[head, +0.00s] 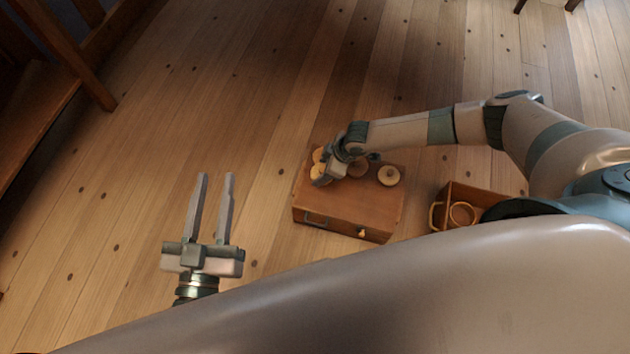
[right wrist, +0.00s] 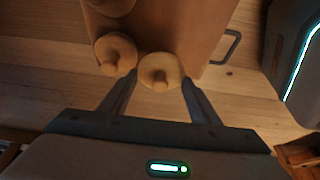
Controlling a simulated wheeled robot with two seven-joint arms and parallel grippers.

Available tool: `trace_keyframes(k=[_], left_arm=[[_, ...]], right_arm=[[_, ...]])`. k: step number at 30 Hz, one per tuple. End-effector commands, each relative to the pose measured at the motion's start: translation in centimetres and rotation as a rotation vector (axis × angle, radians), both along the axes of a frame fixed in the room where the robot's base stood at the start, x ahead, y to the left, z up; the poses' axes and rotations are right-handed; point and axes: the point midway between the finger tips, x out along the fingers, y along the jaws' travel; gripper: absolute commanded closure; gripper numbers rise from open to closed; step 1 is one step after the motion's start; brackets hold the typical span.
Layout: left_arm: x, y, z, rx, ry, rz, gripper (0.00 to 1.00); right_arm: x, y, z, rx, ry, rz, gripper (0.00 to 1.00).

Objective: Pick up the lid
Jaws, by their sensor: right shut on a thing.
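Several round, pale wooden pieces sit on top of a brown wooden box (head: 350,207) in the head view. My right gripper (right wrist: 160,79) is shut on one of them, a round lid with a small central knob (right wrist: 160,67); the lid is between the two fingers. In the head view this lid (head: 319,176) is partly covered by my right gripper, at the box's left end. I cannot tell whether it still touches the box. A similar knobbed piece (right wrist: 115,54) is close beside it. My left gripper (head: 216,175) is open and empty above the floor, left of the box.
Another round piece (head: 388,176) sits at the box top's right. The box front has a dark handle (head: 317,219) and a small pale knob (head: 361,233). An open wooden box with a ring (head: 463,214) stands to the right. Plank floor (head: 130,180) is clear at left.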

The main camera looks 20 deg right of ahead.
Motion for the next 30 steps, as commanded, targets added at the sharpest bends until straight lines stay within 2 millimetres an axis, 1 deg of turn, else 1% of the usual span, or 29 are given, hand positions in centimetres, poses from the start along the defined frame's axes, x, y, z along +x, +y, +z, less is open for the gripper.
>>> trace_keyframes(k=[1,6,12,18,30], left_arm=[[0.0,0.0,-0.2,0.003,0.012,0.000,0.69],[0.1,0.1,-0.5,0.008,0.024,0.000,0.69],[0.1,0.1,-0.5,0.008,0.023,-0.001,0.69],[0.1,0.1,-0.4,0.006,0.019,0.000,0.69],[0.1,0.0,-0.3,0.006,0.018,0.000,0.69]], right_arm=[[0.7,-1.0,0.8,-0.001,-0.003,-0.002,0.64],[2.5,-3.6,2.6,0.000,-0.001,-0.004,0.64],[3.9,-5.5,4.0,0.000,0.001,-0.002,0.64],[4.4,-6.1,4.5,0.002,0.000,-0.001,0.64],[4.4,-6.2,4.6,0.001,0.000,0.000,0.64]])
